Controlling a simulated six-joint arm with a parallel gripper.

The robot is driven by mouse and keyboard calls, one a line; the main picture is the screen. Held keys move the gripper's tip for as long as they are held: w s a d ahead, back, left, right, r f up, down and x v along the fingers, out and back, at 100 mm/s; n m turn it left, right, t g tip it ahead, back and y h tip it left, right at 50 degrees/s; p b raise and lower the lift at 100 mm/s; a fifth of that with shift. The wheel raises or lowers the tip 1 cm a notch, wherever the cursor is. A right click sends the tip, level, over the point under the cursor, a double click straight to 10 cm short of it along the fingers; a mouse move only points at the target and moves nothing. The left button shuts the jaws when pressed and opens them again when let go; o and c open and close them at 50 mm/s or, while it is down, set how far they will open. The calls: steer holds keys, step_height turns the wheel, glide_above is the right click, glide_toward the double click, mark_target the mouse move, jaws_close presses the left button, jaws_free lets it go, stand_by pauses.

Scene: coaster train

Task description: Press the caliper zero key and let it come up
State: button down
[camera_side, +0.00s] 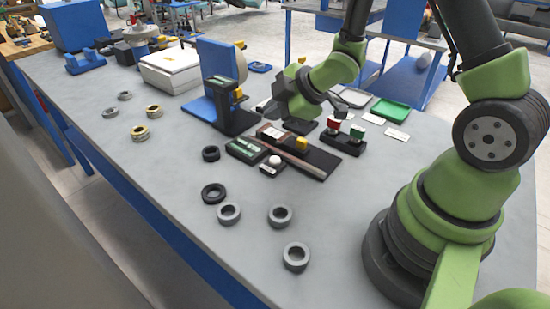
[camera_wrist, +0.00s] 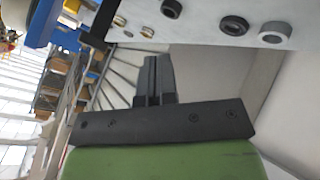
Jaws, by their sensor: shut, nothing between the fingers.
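The caliper (camera_side: 247,149) seems to be the dark unit with a green display on the table, in the middle of the side view. A pale round knob or key (camera_side: 274,161) shows at its right end; whether this is the zero key I cannot tell. My gripper (camera_wrist: 153,62) is shut and empty, its two fingers together in the wrist view. In the side view my gripper (camera_side: 268,105) hangs above and behind the caliper, apart from it, tilted toward the left. The caliper does not show clearly in the wrist view.
A dark base with a long bar (camera_side: 315,160) and yellow block lies beside the caliper. A blue-backed stand (camera_side: 220,75) rises behind. A box with red and green buttons (camera_side: 343,142) stands right. Several rings, one a grey ring (camera_side: 296,257), lie on the front table.

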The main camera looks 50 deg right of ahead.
mark_target(275, 161)
steer(key=shift+f, duration=0.1)
steer(key=shift+f, duration=4.3)
steer(key=shift+f, duration=0.4)
steer(key=shift+f, duration=0.45)
steer(key=shift+r, duration=0.9)
steer(key=shift+r, duration=2.5)
